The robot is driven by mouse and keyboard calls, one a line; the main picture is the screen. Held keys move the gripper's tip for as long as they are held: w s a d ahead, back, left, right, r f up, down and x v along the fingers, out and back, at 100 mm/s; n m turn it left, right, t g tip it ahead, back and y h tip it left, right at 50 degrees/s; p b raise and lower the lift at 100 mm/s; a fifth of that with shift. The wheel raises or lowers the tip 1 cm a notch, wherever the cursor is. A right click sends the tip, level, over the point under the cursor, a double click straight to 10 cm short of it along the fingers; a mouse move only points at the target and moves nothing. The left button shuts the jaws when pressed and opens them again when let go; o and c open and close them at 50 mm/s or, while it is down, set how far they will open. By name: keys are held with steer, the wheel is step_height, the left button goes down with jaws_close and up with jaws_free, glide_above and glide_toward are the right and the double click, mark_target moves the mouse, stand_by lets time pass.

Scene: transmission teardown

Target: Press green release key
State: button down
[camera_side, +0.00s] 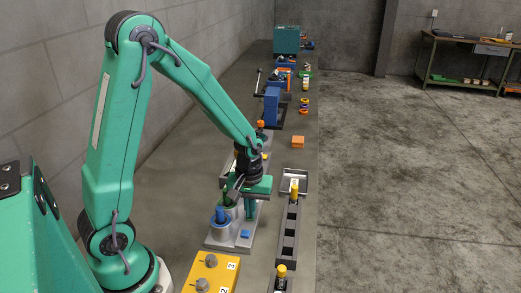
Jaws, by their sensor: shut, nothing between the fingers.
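My gripper (236,192) points down over the grey fixture (222,242) on the bench, its fingers shut and empty. Right below and beside the fingers is a green part (227,202) on the fixture, which may be the green release key. My gripper hides much of it, and I cannot tell whether the fingertips touch it. A blue cylinder (219,215) stands in a round grey seat at the fixture's near left. A small blue block (245,234) lies at its near right.
A dark slotted rack (289,233) stands right of the fixture, with a grey tray (294,181) behind it. A yellow box with knobs (212,272) is in front. A blue press (272,108) and an orange block (298,141) are farther back. Open floor lies to the right.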

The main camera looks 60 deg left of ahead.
steer(key=shift+s+f, duration=0.15)
steer(key=shift+f, duration=0.55)
steer(key=shift+r, duration=0.15)
step_height(320, 180, up, 15)
steer(key=shift+w+f, duration=0.2)
steer(key=shift+w, duration=0.05)
stand_by(0.9)
steer(key=s+d+r+m+t, duration=0.3)
steer(key=s+r+m+t, duration=0.2)
steer(key=s+r+m, duration=0.2)
steer(key=s+m, duration=0.2)
steer(key=s, duration=0.2)
steer(key=shift+s+d+r+t, duration=0.25)
steer(key=shift+s+r+t, duration=0.05)
steer(key=shift+r, duration=0.05)
